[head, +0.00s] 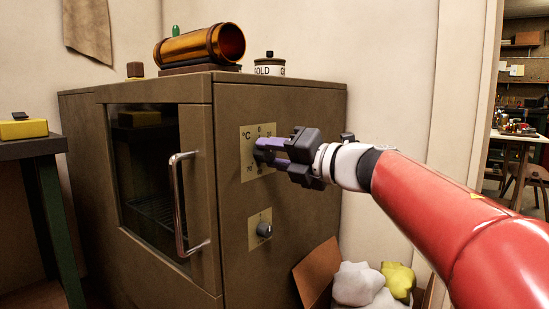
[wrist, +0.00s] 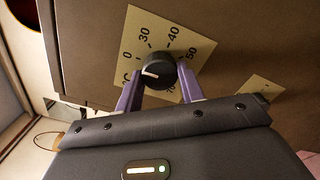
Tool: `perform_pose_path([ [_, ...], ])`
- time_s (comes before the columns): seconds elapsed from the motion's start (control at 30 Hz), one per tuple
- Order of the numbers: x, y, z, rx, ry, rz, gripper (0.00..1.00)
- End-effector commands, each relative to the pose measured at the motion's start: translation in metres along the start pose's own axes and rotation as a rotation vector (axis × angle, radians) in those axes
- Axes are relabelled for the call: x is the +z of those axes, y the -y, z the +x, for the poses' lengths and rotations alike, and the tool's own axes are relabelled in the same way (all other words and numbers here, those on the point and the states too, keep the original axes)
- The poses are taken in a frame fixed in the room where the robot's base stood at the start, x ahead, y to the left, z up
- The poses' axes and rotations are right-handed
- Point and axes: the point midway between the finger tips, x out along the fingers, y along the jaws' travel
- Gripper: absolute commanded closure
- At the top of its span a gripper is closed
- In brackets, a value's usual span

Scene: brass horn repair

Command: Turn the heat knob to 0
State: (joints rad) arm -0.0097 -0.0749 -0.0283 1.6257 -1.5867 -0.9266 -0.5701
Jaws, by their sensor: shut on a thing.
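The heat knob (wrist: 160,66) is a round black knob with a white pointer line. The plate also shows 30, 40 and 50. My gripper (wrist: 161,77) has its purple fingers on either side of the knob, shut on it. In the head view my gripper (head: 268,150) reaches the oven's upper plate (head: 247,133) from the right and hides most of the knob.
The brown oven (head: 283,245) has a glass door with a metal handle (head: 180,205). A smaller lower knob (head: 264,229) sits below. A brass tube (head: 200,46) and a tin (head: 270,68) stand on top. A cardboard box (head: 315,272) with rags (head: 357,285) is beside the oven.

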Motion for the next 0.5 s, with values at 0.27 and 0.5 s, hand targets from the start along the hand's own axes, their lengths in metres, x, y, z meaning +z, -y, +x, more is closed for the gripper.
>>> perform_pose_path([
  [0.27, -0.0014, 0.0022, 0.0002, -0.003, -0.004, -0.011, 0.85],
  [0.5, -0.0013, 0.0021, 0.0002, -0.003, -0.004, -0.01, 0.54],
])
